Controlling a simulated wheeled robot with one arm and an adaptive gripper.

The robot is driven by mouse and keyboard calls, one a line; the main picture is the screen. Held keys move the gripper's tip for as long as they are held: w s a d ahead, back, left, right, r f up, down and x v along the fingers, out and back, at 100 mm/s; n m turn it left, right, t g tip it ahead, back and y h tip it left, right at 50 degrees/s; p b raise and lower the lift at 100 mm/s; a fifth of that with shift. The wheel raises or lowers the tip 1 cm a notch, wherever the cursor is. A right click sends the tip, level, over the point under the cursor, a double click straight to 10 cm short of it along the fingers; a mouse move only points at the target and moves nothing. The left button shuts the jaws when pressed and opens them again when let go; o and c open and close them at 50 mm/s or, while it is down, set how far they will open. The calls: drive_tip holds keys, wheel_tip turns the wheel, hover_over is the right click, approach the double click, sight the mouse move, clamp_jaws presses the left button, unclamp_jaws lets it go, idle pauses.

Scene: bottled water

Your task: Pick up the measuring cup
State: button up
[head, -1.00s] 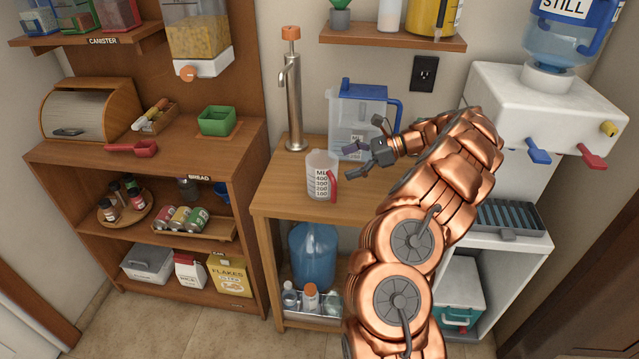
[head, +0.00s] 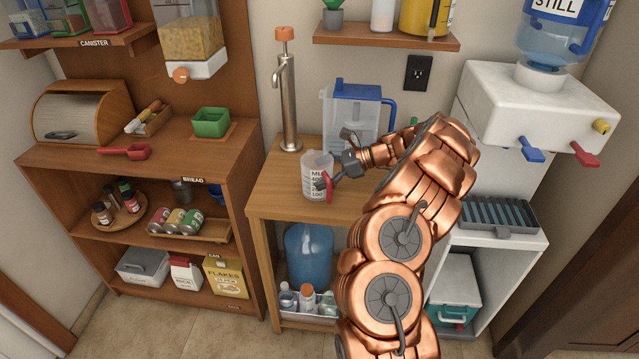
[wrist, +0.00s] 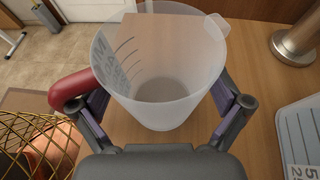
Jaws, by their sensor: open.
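The measuring cup (head: 316,172) stands upright on the small wooden table (head: 270,198). It is translucent white with dark markings and a red handle. My gripper (head: 321,168) is at the cup's right side in the head view, partly covering it. In the wrist view the cup (wrist: 162,75) stands between the two open fingers of my gripper (wrist: 165,112), one finger on each side. The red handle (wrist: 78,90) is beside the left finger. I cannot tell whether either finger touches the cup.
A metal tap column (head: 288,105) stands behind the cup; its base (wrist: 297,42) shows in the wrist view. A clear pitcher with a blue handle (head: 352,112) stands behind my gripper. A white water dispenser (head: 530,105) is at right. The table's front left is clear.

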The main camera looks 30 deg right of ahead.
drive_tip(key=c, duration=1)
